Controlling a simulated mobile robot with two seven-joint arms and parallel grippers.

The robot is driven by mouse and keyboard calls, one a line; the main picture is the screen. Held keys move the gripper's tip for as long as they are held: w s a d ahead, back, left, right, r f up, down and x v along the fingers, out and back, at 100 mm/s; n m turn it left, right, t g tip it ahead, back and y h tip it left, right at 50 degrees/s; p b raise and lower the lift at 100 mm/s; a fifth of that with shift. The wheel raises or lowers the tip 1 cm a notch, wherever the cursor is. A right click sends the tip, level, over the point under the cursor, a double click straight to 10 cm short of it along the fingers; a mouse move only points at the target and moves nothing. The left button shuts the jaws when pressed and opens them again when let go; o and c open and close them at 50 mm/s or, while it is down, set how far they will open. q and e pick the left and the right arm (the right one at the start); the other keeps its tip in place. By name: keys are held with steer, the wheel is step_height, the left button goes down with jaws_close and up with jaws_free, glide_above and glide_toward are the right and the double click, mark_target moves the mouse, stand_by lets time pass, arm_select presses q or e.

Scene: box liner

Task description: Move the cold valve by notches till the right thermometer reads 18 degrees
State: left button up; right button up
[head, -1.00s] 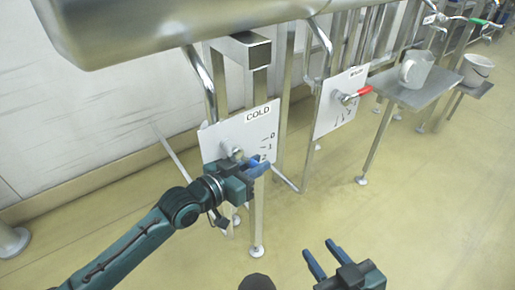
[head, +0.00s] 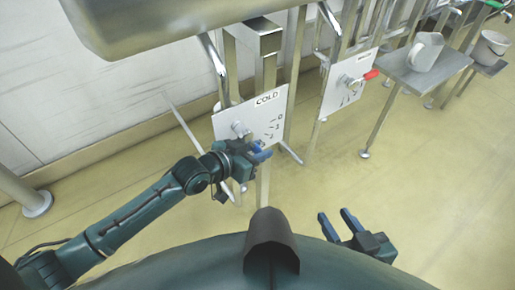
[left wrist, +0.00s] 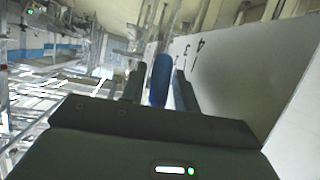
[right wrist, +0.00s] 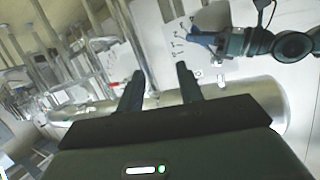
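My left gripper (head: 262,153) is at the panel's lower right. In the left wrist view the blue valve handle (left wrist: 160,80) stands between the two dark fingers (left wrist: 158,90), with gaps that make the fingers look open around it. The gripper hides much of the handle in the head view. My right gripper (head: 336,224) is open and empty over the floor, and its fingers also show in the right wrist view (right wrist: 160,85). No thermometer can be made out.
A second white panel (head: 340,95) with a red-handled valve (head: 370,75) stands to the right. Beyond it are a metal shelf (head: 425,78) with a grey jug (head: 424,52) and a bucket (head: 490,47). A large metal vessel (head: 150,22) overhangs the cold panel. Open floor lies at right.

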arm_select(q)
steer(key=shift+o, duration=1)
steer(key=shift+s+a+r, duration=0.1)
steer(key=p+v, duration=0.2)
steer(key=v, duration=1.1)
arm_select(e)
steer(key=shift+w+a+f+g, duration=0.2)
steer(key=shift+a+f+g, duration=0.1)
steer(key=shift+a+g, duration=0.1)
steer(key=shift+r, duration=0.1)
